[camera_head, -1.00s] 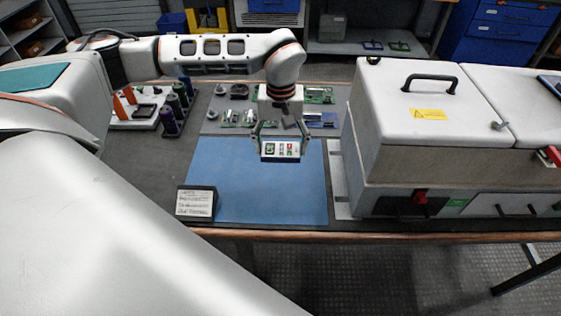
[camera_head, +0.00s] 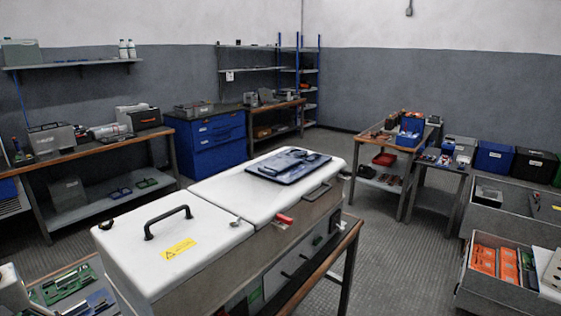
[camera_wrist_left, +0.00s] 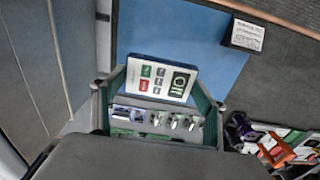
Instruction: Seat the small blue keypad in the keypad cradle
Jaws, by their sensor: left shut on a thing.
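My left gripper (camera_wrist_left: 157,92) shows in the left wrist view. It is shut on a small flat panel (camera_wrist_left: 160,78) with a white face, red and green keys and a dark green symbol. The fingers grip it at its two sides. A blue mat (camera_wrist_left: 190,35) lies beyond the panel. I cannot confirm that this panel is the blue keypad, since little blue shows on it. I cannot make out the keypad cradle in either view. My right gripper is in neither view.
A white cabinet (camera_head: 175,250) with handles and a blue-grey plate (camera_head: 288,164) on its lid stands in front. A black block with a white label (camera_wrist_left: 243,36) sits near the table edge. Floor space (camera_head: 375,235) is clear right of the cabinet.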

